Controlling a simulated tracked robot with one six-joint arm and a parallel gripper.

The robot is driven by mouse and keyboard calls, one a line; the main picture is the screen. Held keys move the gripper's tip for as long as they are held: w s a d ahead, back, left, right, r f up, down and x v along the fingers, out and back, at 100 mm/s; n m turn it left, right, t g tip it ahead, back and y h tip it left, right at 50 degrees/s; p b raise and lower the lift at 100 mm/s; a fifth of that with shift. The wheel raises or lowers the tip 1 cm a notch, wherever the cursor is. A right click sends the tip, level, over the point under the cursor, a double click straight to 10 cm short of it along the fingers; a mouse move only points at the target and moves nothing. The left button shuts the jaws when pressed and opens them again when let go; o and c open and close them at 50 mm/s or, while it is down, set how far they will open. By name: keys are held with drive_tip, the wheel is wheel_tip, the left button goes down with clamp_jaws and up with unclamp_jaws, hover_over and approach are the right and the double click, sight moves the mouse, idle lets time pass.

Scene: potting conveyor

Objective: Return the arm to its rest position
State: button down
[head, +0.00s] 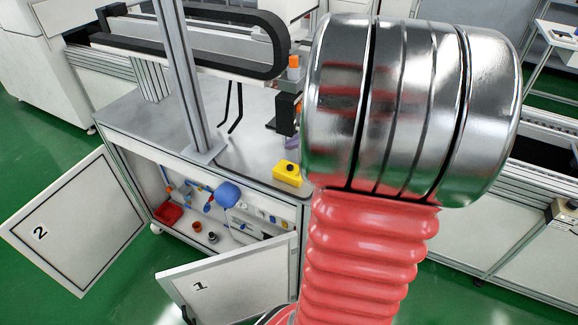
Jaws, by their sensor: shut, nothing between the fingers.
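My arm fills the right half of the head view, with a red ribbed sleeve below and a shiny metal joint above. The joint is large and close to the camera. My gripper is not seen in this view, so its fingers and anything near them are hidden or out of frame.
A grey workbench (145,113) stands at left centre, with a yellow box (288,173) on its front right corner. Its cabinet doors, marked 2 (68,222) and 1 (230,283), hang open. Another bench (528,235) is at the right. Green floor (50,150) shows at the left.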

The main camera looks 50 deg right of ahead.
idle(0.4)
drive_tip(key=s+a+f+n+g+y, duration=0.1)
drive_tip(key=s+a+n+g, duration=0.15)
drive_tip(key=a+n, duration=0.4)
drive_tip(key=s+a+n+g+y, duration=0.1)
drive_tip(key=s+a+n+g, duration=0.15)
drive_tip(key=a+n, duration=0.45)
drive_tip(key=s+a+r+n, duration=0.2)
drive_tip(key=a+r+n, duration=0.2)
drive_tip(key=a+n, duration=0.3)
drive_tip(key=s+a+r+n+t+h, duration=0.1)
drive_tip(key=s+a+r+n, duration=0.2)
drive_tip(key=a+n, duration=0.4)
drive_tip(key=a+r, duration=0.1)
drive_tip(key=a, duration=0.6)
drive_tip(key=shift+a+h, duration=0.15)
drive_tip(key=shift+h, duration=0.15)
drive_tip(key=shift+s+r, duration=0.1)
